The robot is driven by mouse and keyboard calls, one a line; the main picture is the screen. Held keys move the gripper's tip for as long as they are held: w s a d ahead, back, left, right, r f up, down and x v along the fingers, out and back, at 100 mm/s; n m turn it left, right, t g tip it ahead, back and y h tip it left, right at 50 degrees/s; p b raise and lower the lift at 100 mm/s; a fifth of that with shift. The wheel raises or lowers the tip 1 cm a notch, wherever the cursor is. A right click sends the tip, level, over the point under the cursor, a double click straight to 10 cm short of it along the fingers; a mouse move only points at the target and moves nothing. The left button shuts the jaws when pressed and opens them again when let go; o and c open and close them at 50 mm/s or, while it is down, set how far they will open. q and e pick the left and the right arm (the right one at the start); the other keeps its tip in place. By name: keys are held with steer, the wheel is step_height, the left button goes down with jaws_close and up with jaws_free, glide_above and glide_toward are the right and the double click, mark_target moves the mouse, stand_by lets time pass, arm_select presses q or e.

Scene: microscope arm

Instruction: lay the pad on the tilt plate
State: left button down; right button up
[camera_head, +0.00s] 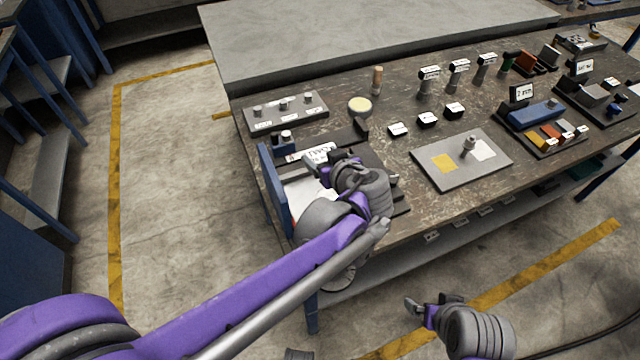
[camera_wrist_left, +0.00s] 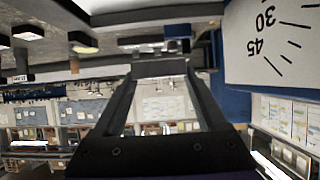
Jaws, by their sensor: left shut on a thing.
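My left gripper (camera_head: 335,165) is over the tilt fixture at the table's near left corner. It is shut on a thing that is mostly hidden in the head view. The fixture has a blue upright panel (camera_head: 272,192) and a white face (camera_head: 303,190). In the left wrist view a white angle scale (camera_wrist_left: 272,42) stands close on the right. The tilt plate is largely covered by my arm. My right gripper (camera_head: 426,309) is low, off the table's front.
A grey board (camera_head: 425,168) with a yellow patch and a metal knob lies to the right. A cream round disc (camera_head: 360,106), a wooden peg (camera_head: 377,79) and a knob block (camera_head: 286,112) stand behind the fixture. Small labelled blocks (camera_head: 428,120) lie between.

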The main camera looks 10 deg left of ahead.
arm_select(q)
step_height(320, 180, down, 3)
steer(key=shift+f, duration=0.15)
steer(key=shift+f+b, duration=0.65)
steer(key=shift+f, duration=1.7)
steer(key=shift+f, duration=0.1)
jaws_free()
steer(key=p+v, duration=0.1)
steer(key=v, duration=1.1)
